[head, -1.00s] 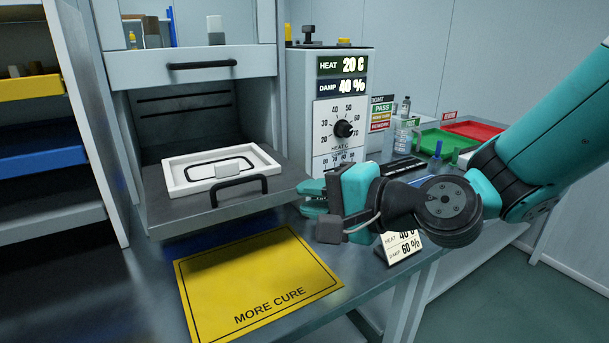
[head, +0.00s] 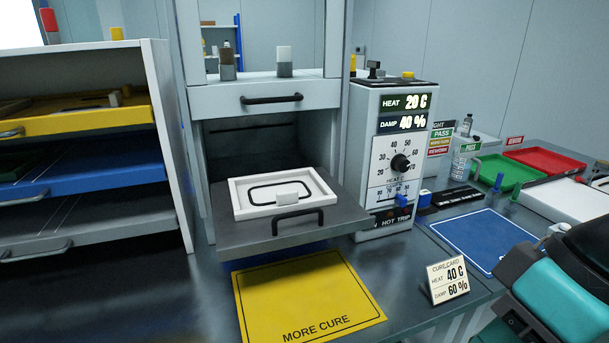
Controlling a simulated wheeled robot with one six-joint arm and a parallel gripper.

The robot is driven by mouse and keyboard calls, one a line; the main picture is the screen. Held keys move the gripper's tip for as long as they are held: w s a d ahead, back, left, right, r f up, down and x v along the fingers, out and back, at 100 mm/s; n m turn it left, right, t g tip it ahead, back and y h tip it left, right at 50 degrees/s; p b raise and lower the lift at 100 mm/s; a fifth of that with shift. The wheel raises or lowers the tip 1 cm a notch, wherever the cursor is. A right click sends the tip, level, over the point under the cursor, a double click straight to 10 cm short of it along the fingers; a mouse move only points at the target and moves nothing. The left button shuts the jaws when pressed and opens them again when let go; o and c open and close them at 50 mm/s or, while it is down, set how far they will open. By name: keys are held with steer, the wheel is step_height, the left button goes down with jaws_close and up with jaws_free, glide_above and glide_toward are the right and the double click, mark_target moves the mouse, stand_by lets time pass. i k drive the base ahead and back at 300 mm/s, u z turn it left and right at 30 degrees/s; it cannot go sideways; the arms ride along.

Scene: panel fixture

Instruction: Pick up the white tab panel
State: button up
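A shallow white tray-like piece (head: 238,203) with a raised rim lies on the pulled-out grey shelf of the oven. Inside it is a black rounded-rectangle outline on a white face, and a small white tab (head: 287,198) stands up near its front edge. I take this to be the white tab panel; I cannot tell whether panel and rimmed tray are separate pieces. Part of my arm, teal and black, shows at the lower right corner, well away from the panel. My gripper's fingertips cannot be seen there.
The shelf's black handle (head: 297,220) sticks out in front of the panel. A yellow MORE CURE mat (head: 305,295) lies below. A control box (head: 372,150) stands close on the right. A cure card (head: 447,280) and blue mat (head: 480,240) are farther right. A drawer rack (head: 165,130) stands left.

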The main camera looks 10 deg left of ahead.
mark_target(272, 193)
steer(key=z, duration=0.15)
steer(key=k, duration=0.35)
steer(key=u, duration=1)
steer(key=i, duration=1.25)
steer(key=z, duration=0.75)
